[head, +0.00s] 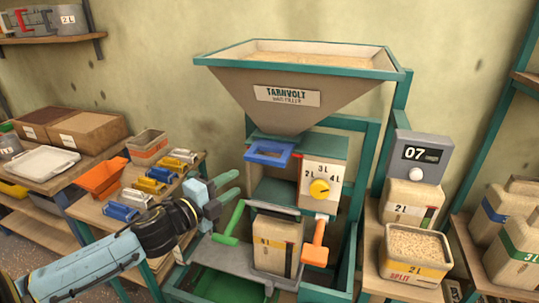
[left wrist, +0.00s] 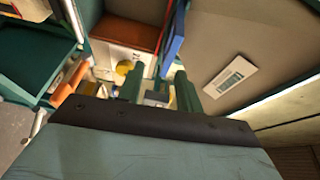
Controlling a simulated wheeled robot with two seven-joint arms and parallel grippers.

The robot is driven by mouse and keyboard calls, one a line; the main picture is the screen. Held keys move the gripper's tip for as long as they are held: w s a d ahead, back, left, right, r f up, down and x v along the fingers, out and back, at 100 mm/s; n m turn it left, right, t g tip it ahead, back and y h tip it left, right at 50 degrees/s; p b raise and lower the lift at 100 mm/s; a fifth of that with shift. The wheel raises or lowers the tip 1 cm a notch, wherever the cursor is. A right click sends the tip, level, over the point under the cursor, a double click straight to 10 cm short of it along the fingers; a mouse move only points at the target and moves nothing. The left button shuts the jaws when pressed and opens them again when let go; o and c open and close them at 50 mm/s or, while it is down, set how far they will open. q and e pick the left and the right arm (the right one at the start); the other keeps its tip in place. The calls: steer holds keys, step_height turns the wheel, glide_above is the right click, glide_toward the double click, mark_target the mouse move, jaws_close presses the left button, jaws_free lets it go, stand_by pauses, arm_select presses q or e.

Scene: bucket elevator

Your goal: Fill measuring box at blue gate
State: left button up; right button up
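The blue gate (head: 269,153) sits under the hopper (head: 300,98), which holds grain. It also shows in the left wrist view (left wrist: 174,40). Below and beside it is the teal measuring box (head: 325,146), with a white 2L, 3L, 4L panel and a yellow knob (head: 320,189) pointing up-right. I cannot see whether grain is inside the box. My left gripper (head: 228,186) is left of the gate and a little lower, apart from it. Its green fingers are spread in the left wrist view (left wrist: 158,92), with nothing held. My right gripper is out of view.
A green handle (head: 231,224) and an orange handle (head: 314,245) flank a 4L bag (head: 275,245) below.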

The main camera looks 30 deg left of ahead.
mark_target(262, 162)
arm_select(q)
steer(key=shift+m+h, duration=0.3)
steer(key=shift+m, duration=0.1)
steer(key=w+d, duration=0.1)
steer(key=w, duration=0.3)
steer(key=w+d+r+p, duration=0.1)
steer(key=w, duration=0.3)
steer(key=w+d+r, duration=0.1)
steer(key=w, duration=0.4)
steer(key=shift+c, duration=0.2)
jaws_close()
